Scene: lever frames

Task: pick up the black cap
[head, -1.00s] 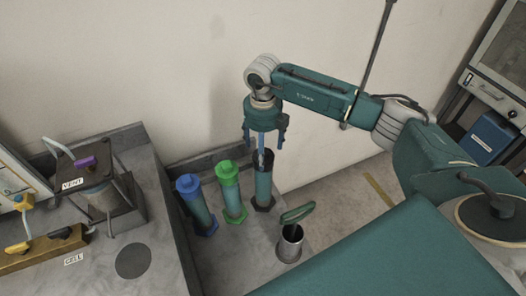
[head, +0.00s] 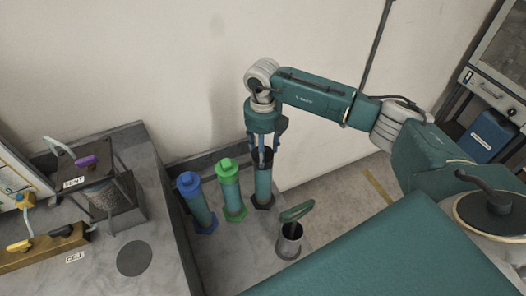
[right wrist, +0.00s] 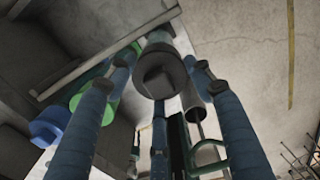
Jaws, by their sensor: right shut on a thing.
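The black cap (head: 262,157) sits on top of the teal cylinder (head: 263,184), the right one of three standing in a row. In the right wrist view the black cap (right wrist: 158,72) shows between the blue fingers, with a raised block on its top. My right gripper (head: 263,150) points straight down over this cylinder and is shut on the black cap. The cap still appears to be on the cylinder; whether it is loose I cannot tell. My left gripper is not in view.
A green-capped cylinder (head: 228,172) stands close to the left, then a blue-capped one (head: 189,184). A metal cup (head: 289,243) holding a green-handled tool stands in front. The wall is close behind. A bench with a vent device (head: 97,180) is at left.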

